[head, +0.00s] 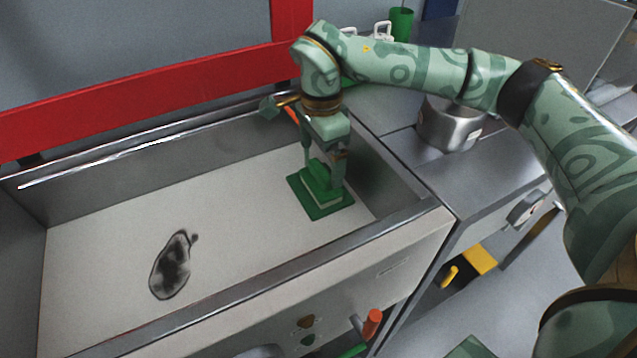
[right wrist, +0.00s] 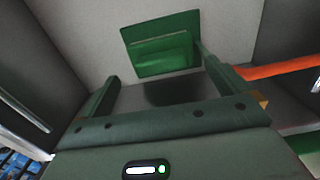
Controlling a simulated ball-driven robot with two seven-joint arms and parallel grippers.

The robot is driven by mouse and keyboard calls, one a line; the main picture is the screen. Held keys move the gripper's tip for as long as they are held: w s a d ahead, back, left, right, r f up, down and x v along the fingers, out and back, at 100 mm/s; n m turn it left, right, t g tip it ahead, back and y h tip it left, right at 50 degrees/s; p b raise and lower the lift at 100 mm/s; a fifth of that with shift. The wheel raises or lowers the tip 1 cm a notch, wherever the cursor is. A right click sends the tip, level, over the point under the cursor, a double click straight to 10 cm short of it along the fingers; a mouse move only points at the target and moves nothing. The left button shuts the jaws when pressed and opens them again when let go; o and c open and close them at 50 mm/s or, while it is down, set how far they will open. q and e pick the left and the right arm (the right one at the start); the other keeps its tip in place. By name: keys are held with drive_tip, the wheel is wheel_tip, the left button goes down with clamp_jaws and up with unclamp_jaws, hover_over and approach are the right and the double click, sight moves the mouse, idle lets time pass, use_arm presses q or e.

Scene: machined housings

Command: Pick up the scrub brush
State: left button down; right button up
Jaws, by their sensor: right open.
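A green block with a wide flat plate and a smaller raised part, which looks like the scrub brush (head: 318,197), sits on the pale floor of a metal-walled basin, towards its right end. It also shows in the right wrist view (right wrist: 160,45), at the top middle. My right gripper (head: 323,170) points down over it, open, with its fingers apart. In the right wrist view, the right finger's tip lies close to the block's edge, and I cannot tell whether it touches. The gripper hides part of the block. My left gripper is not in view.
The basin (head: 95,215) has raised walls on its sides, and a dark smudge (head: 171,265) marks its floor at left. A metal pot (head: 450,124) stands on the counter to the right. A red rail (head: 140,97) runs behind. An orange bar (right wrist: 285,68) passes near the right finger.

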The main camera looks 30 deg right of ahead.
sight(321, 169)
wheel_tip(321, 169, down, 5)
drive_tip(key=b, duration=0.2)
drive_tip(key=shift+w+r+b, duration=0.1)
drive_tip(key=shift+b, duration=0.25)
drive_tip(key=shift+d+f, duration=0.1)
drive_tip(key=shift+f, duration=0.2)
drive_tip(key=shift+r, duration=0.25)
drive_tip(key=c, duration=0.7)
drive_tip(key=shift+c, duration=0.2)
drive_tip(key=shift+r, duration=0.35)
wheel_tip(321, 169, up, 4)
drive_tip(key=shift+f+p, duration=0.25)
drive_tip(key=shift+p, duration=0.8)
wheel_tip(321, 169, up, 6)
drive_tip(key=p, duration=0.2)
drive_tip(key=shift+p, duration=0.3)
